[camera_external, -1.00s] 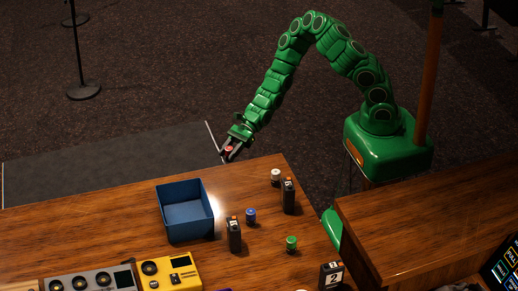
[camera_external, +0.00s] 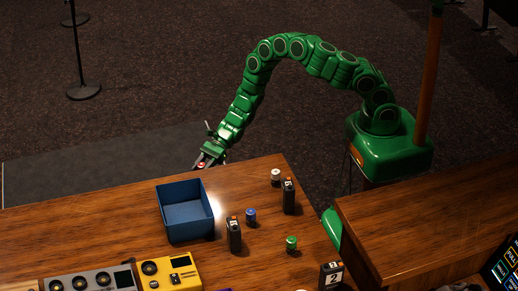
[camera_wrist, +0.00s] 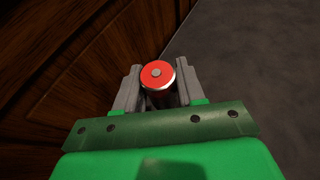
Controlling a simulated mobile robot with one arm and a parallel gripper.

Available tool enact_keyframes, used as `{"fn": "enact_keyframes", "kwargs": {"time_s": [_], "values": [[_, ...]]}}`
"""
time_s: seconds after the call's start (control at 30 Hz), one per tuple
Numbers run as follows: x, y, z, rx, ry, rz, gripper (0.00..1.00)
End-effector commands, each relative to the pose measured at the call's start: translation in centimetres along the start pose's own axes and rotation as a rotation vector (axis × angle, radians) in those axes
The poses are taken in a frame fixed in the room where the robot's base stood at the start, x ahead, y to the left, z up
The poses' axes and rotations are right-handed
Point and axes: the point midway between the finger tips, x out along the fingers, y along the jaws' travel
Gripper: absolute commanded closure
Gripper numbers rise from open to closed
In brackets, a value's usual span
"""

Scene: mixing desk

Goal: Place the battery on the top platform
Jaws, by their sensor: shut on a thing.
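My gripper (camera_external: 201,165) is shut on a red-topped cylindrical battery (camera_wrist: 157,74). The wrist view shows the battery between the two grey fingers, its round red end with a metal centre towards the camera. In the external view my gripper is just beyond the desk's far edge, up and slightly right of the blue box. A raised wooden platform (camera_external: 430,215) is at the right, well away from my gripper. I cannot tell for sure if it is the top platform.
An open blue box (camera_external: 184,233) stands on the wooden desk (camera_external: 110,215). Small white (camera_external: 275,178), blue (camera_external: 251,216) and green (camera_external: 291,243) cylinders and several dark numbered blocks (camera_external: 234,238) stand right of it. A yellow device (camera_external: 178,270) is at the front.

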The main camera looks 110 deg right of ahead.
Motion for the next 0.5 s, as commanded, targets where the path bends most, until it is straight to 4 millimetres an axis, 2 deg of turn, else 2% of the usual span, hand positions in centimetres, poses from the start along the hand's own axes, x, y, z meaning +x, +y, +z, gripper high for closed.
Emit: {"fn": "enact_keyframes", "kwargs": {"time_s": [0.2,0.5], "values": [[1.4,-0.8,-1.0,0.001,-0.002,0.002,0.97],[2.0,-1.2,-1.5,-0.001,-0.001,0.002,0.97]]}}
